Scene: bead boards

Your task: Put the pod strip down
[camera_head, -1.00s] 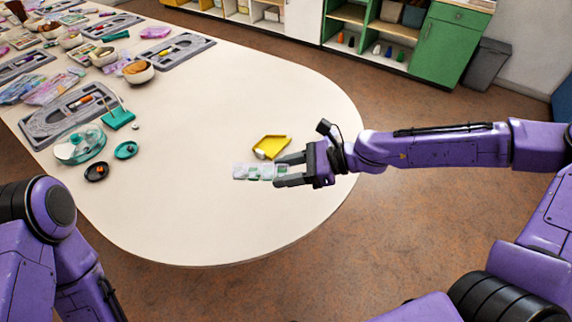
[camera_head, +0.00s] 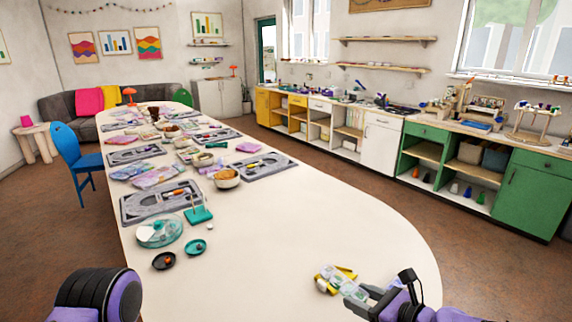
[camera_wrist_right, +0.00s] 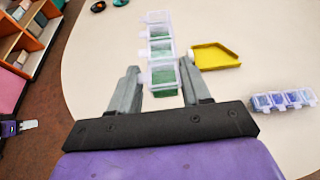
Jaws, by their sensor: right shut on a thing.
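The clear pod strip (camera_wrist_right: 160,48) has a row of small lidded cells, several with green contents. My right gripper (camera_wrist_right: 160,85) is shut on its near end, with one finger on each side, in the right wrist view. The strip points away from the gripper over the white table. In the head view the strip (camera_head: 345,285) and my right gripper (camera_head: 366,298) are at the table's near right end. I cannot tell whether the strip touches the table. My left arm shows at the lower left, but its gripper is out of view.
A yellow tray (camera_wrist_right: 215,57) lies close right of the strip in the wrist view. A second pod strip (camera_wrist_right: 283,99) with blue and purple contents lies farther right. The table's middle (camera_head: 280,235) is clear.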

